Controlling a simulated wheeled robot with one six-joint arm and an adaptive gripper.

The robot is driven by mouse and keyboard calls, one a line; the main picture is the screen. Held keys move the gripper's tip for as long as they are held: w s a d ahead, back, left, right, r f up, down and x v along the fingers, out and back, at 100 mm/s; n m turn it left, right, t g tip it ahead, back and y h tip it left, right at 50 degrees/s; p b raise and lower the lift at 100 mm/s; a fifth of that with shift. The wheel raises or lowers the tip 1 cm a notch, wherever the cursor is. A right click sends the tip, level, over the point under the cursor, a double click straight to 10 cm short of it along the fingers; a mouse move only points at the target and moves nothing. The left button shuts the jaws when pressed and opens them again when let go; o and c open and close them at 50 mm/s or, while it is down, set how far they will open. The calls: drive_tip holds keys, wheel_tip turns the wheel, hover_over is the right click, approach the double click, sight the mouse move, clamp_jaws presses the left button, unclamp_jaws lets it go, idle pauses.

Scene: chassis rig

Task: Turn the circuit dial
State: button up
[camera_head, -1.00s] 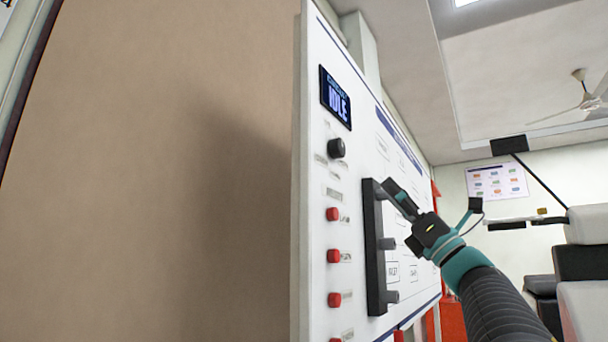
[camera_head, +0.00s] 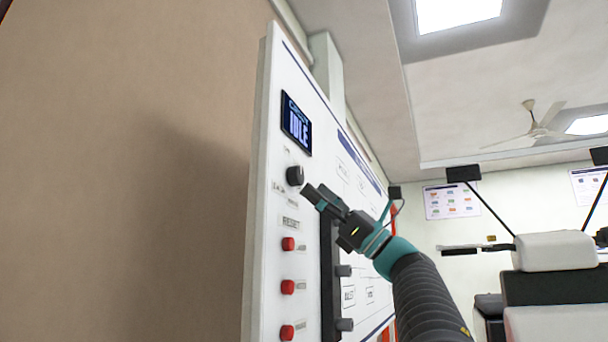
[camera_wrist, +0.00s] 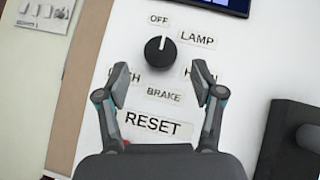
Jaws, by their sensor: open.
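The circuit dial (camera_head: 295,176) is a round black knob on the white panel, below a dark display (camera_head: 296,123) reading "IDLE". In the wrist view the dial (camera_wrist: 160,56) has a pale pointer mark near its top, under the OFF label (camera_wrist: 158,20). LAMP and BRAKE labels and two partly hidden labels surround it. My gripper (camera_head: 313,194) is just right of and below the dial in the head view. In the wrist view its two fingers (camera_wrist: 168,92) are spread apart, with the dial beyond and between them. I see no contact with it.
Red buttons (camera_head: 288,244) run down the panel below the dial. A dark vertical bar with grey knobs (camera_head: 344,271) stands out from the panel to the right, partly behind my gripper. The RESET label (camera_wrist: 158,126) lies below BRAKE.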

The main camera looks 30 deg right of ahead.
sight(301, 179)
drive_tip(key=shift+p+x, duration=0.5)
drive_tip(key=shift+x, duration=1.4)
drive_tip(key=shift+c, duration=0.2)
drive_tip(key=shift+f, duration=0.1)
drive_tip(key=c, duration=1.1)
